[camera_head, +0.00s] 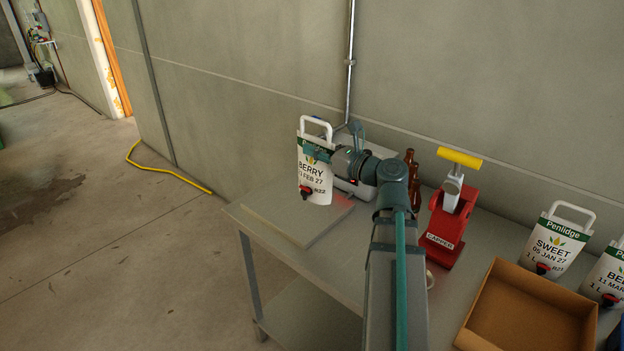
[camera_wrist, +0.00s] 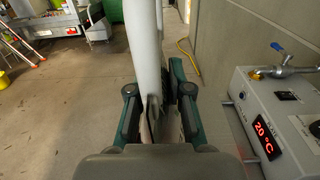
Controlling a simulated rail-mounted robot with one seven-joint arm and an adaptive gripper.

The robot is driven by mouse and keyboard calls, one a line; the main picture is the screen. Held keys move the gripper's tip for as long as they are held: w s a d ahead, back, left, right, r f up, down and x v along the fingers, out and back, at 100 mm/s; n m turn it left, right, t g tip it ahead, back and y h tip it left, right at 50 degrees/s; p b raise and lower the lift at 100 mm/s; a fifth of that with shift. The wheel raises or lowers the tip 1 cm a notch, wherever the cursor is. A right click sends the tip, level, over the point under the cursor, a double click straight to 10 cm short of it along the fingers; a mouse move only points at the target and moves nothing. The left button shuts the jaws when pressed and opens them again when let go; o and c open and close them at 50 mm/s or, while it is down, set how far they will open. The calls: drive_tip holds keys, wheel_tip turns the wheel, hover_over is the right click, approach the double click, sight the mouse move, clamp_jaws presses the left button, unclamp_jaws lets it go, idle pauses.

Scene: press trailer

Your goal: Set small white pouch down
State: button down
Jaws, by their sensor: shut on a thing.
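The small white pouch (camera_head: 316,184) reads "BERRY" and has a white top handle and a dark red tap low on its left side. It hangs upright above the left part of the grey table (camera_head: 338,263). My gripper (camera_head: 318,150) is shut on its upper part, below the handle. In the wrist view the pouch (camera_wrist: 145,50) shows edge-on as a white band between the two fingers of my gripper (camera_wrist: 158,105). A flat grey plate (camera_head: 290,222) lies on the table below the pouch. The fingers partly hide the pouch's label.
A machine with a "20 °C" display (camera_wrist: 265,137) stands beside the pouch, against the wall. Brown bottles (camera_head: 412,178), a red capper (camera_head: 447,225), a cardboard tray (camera_head: 490,325) and a "SWEET" pouch (camera_head: 553,247) stand to the right. The table's left front is clear.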

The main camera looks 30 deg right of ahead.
drive_tip(key=w+f+p, duration=0.2)
drive_tip(key=w+f, duration=1)
drive_tip(key=w, duration=0.1)
drive_tip(key=shift+w+a+f+p, duration=0.25)
drive_tip(key=shift+w+f+p, duration=0.05)
drive_tip(key=shift+f, duration=0.1)
drive_tip(key=c, duration=1.1)
unclamp_jaws()
drive_tip(key=b+v, duration=0.3)
drive_tip(key=v, duration=0.9)
drive_tip(key=shift+s, duration=0.1)
drive_tip(key=shift+a, duration=0.15)
